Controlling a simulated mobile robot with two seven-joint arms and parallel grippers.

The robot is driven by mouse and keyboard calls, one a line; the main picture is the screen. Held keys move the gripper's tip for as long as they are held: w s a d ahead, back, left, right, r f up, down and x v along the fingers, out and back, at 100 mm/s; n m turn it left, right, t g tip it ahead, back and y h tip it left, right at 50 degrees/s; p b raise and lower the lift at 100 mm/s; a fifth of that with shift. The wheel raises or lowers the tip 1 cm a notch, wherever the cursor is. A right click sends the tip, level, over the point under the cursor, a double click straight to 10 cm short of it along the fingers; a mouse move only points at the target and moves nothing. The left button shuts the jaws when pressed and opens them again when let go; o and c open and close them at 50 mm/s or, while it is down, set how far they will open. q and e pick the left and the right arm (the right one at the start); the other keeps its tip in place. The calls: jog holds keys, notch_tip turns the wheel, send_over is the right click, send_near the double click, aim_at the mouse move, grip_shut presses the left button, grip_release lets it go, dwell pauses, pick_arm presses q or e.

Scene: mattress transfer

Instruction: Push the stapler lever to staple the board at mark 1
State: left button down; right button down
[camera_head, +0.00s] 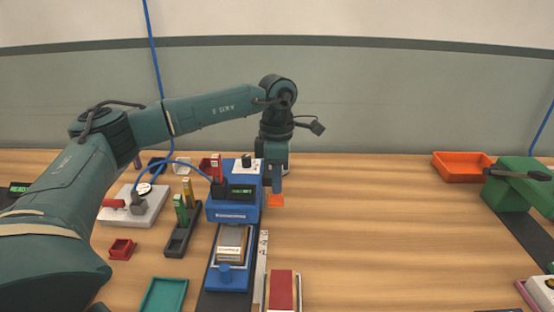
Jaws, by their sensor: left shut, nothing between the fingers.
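A blue machine (222,212) with a dark display and a white top stands left of the table's middle. A small orange piece (277,201) shows at its right side; I cannot tell whether it is the stapler lever. My left gripper (277,190) points down, shut and empty, just above or against this piece; contact is unclear. A blue sled (228,277) carrying a labelled pale block (231,243) lies on a dark strip in front of the machine. A pale strip with small marks (262,262) runs beside it. I cannot identify the board or mark 1. My right gripper is out of view.
A green machine with a dark lever (507,190) stands at the right, near an orange tray (461,166). A red block (283,291), a teal tray (163,296), a small red box (122,249) and a black holder (182,236) stand around the front left. The right-centre table is clear.

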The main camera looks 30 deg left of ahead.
aim_at(277, 198)
pick_arm(q)
jog(key=shift+f, duration=0.55)
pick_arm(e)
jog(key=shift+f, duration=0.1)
